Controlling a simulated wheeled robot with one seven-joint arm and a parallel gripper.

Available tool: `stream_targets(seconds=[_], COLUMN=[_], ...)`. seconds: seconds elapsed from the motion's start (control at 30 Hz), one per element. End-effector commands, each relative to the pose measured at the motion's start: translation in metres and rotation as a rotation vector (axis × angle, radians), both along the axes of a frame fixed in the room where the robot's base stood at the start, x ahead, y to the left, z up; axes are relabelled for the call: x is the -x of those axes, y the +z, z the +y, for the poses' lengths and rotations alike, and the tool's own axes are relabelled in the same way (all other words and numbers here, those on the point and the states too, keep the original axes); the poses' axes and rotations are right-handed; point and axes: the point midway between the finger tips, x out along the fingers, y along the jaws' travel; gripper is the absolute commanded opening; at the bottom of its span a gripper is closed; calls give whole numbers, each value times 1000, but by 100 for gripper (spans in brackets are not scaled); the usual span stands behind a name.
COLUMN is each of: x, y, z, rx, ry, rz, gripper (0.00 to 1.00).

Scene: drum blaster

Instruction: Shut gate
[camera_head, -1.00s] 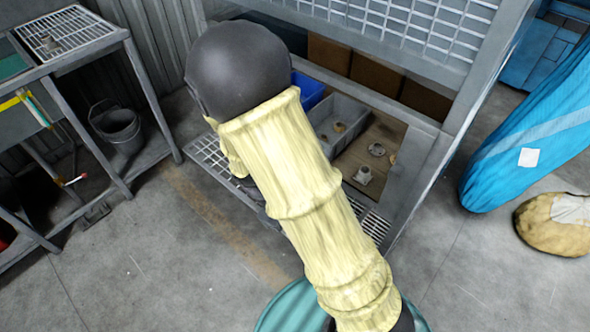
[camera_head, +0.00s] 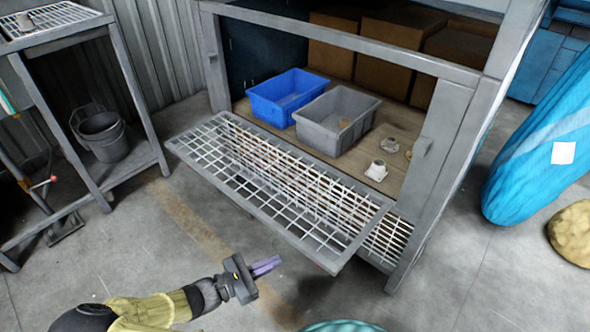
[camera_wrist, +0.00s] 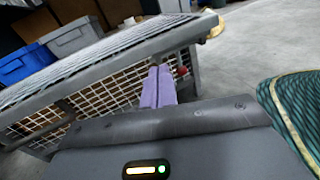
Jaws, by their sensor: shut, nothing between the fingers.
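The gate, a grey-framed wire mesh panel (camera_head: 245,170), juts outward from the front of the metal cage, below its opening. It is lowered, with its outer rail toward the floor side. In the wrist view the gate's frame (camera_wrist: 110,60) runs diagonally past my fingers. My gripper (camera_head: 278,264) is shut and empty, its purple fingers together. In the head view it is in front of and below the gate's outer rail. In the wrist view the fingertips (camera_wrist: 160,68) overlap the rail; whether they touch it I cannot tell.
A blue bin (camera_head: 283,100) and a grey bin (camera_head: 320,138) sit inside the cage, with small metal parts (camera_head: 376,171) nearby. A workbench (camera_head: 133,100) with a bucket (camera_head: 102,135) stands left. A blue bag (camera_head: 530,150) stands right. The floor in front is mostly clear.

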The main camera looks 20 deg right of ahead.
Motion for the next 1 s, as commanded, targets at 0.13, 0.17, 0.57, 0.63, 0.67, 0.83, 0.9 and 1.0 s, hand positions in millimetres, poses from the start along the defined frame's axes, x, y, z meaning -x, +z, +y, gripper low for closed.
stream_targets(seconds=[0.13, 0.17, 0.57, 0.63, 0.67, 0.83, 0.9, 1.0], x=[-7, -8, -10, -10, -10, -11, -13, -19], y=[-49, -54, -70, -70, -70, -70, -70, -69], z=[30, 37, 73, 73, 73, 71, 67, 58], rx=[173, 204, 375, 374, 374, 373, 373, 373], ry=[147, 174, 312, 311, 311, 310, 310, 308], rz=[-22, -28, -74, -74, -74, -73, -72, -73], gripper=[0, 0, 0, 0, 0, 0, 0, 0])
